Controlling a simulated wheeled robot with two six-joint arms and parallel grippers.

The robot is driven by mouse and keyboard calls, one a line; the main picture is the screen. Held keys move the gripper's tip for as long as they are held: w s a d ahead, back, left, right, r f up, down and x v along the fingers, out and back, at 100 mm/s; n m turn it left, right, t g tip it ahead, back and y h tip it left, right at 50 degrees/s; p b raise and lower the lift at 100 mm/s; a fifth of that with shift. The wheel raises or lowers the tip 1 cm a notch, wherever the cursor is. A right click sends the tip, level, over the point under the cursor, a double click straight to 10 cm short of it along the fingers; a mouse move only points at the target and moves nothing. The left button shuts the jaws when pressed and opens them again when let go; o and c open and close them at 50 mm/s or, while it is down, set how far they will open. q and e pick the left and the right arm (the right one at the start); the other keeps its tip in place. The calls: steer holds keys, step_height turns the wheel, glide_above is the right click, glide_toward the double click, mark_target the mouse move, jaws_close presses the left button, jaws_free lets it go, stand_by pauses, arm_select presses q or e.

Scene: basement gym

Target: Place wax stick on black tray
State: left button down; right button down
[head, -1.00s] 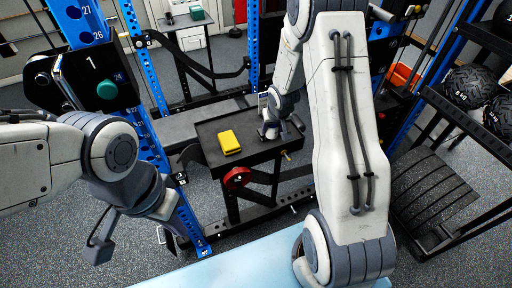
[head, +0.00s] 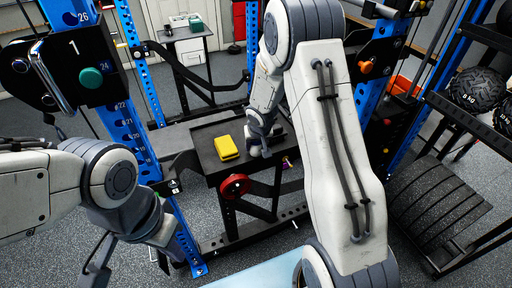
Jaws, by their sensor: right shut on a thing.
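The black tray (head: 203,134) is a shallow dark tray with a raised rim on a stand at the middle of the head view. My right gripper (head: 262,152) points down at the tray's right part, beside the yellow block. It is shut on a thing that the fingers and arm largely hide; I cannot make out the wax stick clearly. I cannot tell whether the held thing touches the tray. My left gripper (head: 96,264) hangs low at the left, away from the tray; its jaw opening is not clear.
A yellow block (head: 227,148) lies on the tray, left of my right gripper. Blue rack posts (head: 134,48) stand at the left and right. A red disc (head: 235,186) is below the tray's front edge. A shelf with black balls (head: 475,88) is at the right.

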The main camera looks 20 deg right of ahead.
steer(key=shift+f, duration=0.2)
steer(key=shift+c, duration=1.3)
jaws_free()
steer(key=shift+r, duration=0.1)
